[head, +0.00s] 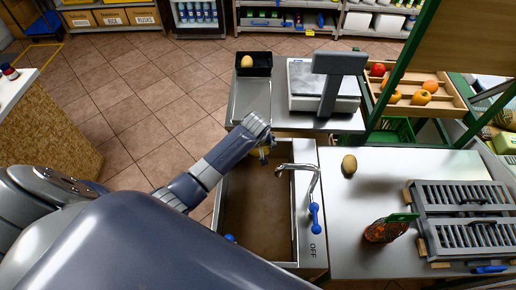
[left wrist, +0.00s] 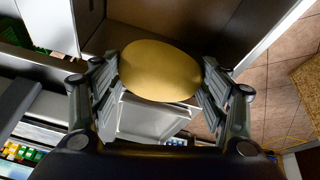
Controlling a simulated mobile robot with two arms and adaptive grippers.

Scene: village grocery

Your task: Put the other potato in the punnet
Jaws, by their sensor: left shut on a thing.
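My left gripper (head: 264,153) is over the sink basin (head: 240,215), near its far end. In the left wrist view my left gripper (left wrist: 160,85) is shut on a yellow-brown potato (left wrist: 160,70), one finger on each side. In the head view the hand mostly hides this potato. A black punnet (head: 262,71) stands at the back of the far counter, beyond the gripper, with one potato (head: 247,62) in it. Another brown, potato-like item (head: 349,164) lies on the counter right of the sink. My right gripper is not in view.
A scale (head: 323,92) stands right of the punnet, and a steel tray (head: 250,98) lies in front of it. A tap (head: 305,170) reaches over the sink. A dark red item with a green top (head: 388,229) and a grey rack (head: 465,210) are at right.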

